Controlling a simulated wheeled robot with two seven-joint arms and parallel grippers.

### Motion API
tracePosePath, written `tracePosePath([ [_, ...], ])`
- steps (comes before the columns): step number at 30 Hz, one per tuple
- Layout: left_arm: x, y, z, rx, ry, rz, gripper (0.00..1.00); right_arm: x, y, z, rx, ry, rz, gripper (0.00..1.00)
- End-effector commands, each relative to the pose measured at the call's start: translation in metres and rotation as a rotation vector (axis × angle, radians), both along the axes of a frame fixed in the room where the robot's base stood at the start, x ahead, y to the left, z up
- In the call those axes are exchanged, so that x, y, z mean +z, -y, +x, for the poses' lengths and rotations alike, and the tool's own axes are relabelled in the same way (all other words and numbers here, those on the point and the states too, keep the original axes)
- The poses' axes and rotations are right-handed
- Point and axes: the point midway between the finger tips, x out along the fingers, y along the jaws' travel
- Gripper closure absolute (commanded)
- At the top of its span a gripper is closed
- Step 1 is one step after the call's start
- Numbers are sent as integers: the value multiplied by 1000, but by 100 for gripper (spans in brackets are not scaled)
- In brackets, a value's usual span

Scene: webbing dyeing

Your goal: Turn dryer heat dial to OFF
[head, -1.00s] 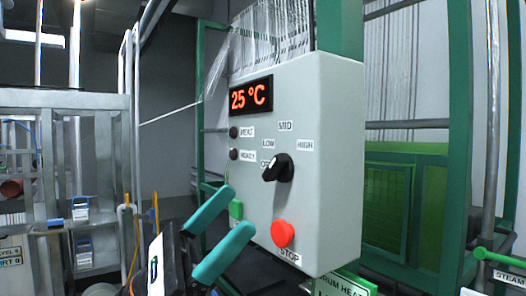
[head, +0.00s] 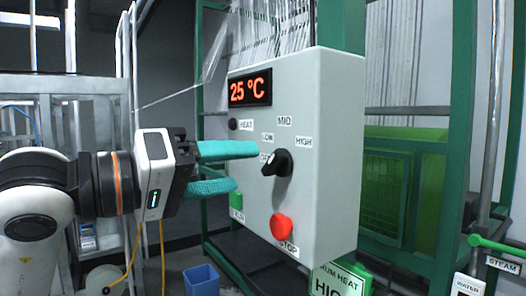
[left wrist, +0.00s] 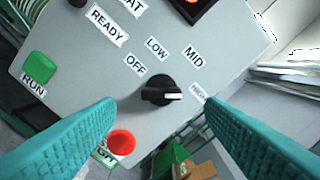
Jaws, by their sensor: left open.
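The black dial (head: 279,163) sits on the grey control box (head: 318,165), among the labels OFF, LOW, MID and HIGH. In the left wrist view the dial (left wrist: 158,91) appears between my fingertips, and its white mark points right, toward the HIGH label (left wrist: 198,92). The OFF label (left wrist: 135,64) is up and left of it. My left gripper (head: 247,168) is open and empty, its teal fingers reaching toward the dial from the left. I see a gap between the fingers and the dial. The upper finger partly covers the OFF label in the head view.
The red stop button (head: 282,228) is below the dial, and the green RUN button (head: 236,202) is near the lower finger. The display (head: 250,91) reads 25 °C. A green frame (head: 450,150) stands behind the box, and a blue bin (head: 201,280) is on the floor.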

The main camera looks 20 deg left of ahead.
Motion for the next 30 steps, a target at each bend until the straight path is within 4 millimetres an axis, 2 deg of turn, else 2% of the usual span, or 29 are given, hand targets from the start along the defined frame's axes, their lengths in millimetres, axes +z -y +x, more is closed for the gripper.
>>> tracePosePath([
  [1,4,7,8,-5,-4,-2,36,9,0,0,0,0,0,64],
  [9,2,30,39,-4,-3,-3,36,23,0,0,-1,-1,0,64],
  [21,0,35,45,-2,-1,-2,36,24,0,0,-1,-1,0,64],
  [30,0,35,45,-1,-1,-2,81,24,0,-1,0,-1,1,64],
])
